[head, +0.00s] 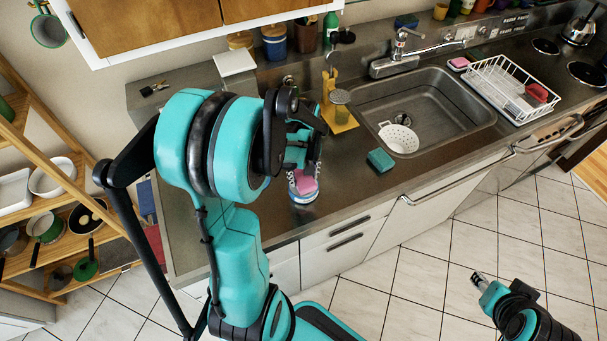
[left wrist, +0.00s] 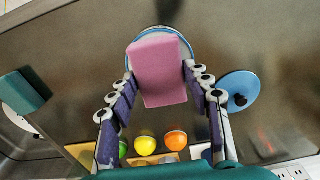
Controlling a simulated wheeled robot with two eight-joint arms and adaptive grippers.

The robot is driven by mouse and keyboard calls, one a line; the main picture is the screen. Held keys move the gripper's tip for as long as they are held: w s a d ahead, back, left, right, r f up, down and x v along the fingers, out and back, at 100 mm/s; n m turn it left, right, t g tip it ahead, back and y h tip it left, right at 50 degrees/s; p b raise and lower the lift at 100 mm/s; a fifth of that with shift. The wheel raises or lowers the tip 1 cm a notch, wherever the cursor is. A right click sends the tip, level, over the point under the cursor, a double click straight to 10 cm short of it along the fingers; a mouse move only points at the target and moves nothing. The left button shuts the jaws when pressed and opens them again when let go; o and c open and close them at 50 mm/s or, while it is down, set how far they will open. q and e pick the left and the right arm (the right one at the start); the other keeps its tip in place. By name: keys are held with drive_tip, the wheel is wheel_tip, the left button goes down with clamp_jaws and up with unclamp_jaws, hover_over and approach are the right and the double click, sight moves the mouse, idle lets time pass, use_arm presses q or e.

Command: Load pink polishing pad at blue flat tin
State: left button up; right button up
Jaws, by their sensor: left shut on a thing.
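The pink polishing pad (head: 306,184) is a block that also shows in the left wrist view (left wrist: 160,68). My left gripper (head: 305,168) is shut on it, with a finger at each side of the pad in the left wrist view. The blue flat tin (head: 303,198) is round and stands on the counter directly under the pad; its blue rim shows around the pad's far end in the left wrist view (left wrist: 188,44). The pad covers most of the tin's inside, and I cannot tell whether it touches the tin. My right gripper (head: 479,280) is over the floor, away from the counter.
A blue lid with a black knob (left wrist: 240,90) lies beside the tin. A teal sponge (head: 380,160) lies to the right, before the sink (head: 450,105) with a white strainer (head: 399,138). A yellow utensil stand (head: 338,117) is behind. The counter's front edge is close.

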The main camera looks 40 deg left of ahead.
sight(304, 178)
use_arm(q)
drive_tip(key=shift+f+b, duration=0.55)
idle(1.4)
drive_tip(key=shift+r, duration=0.1)
drive_tip(key=shift+r+p, duration=2.7)
drive_tip(key=shift+r, duration=0.75)
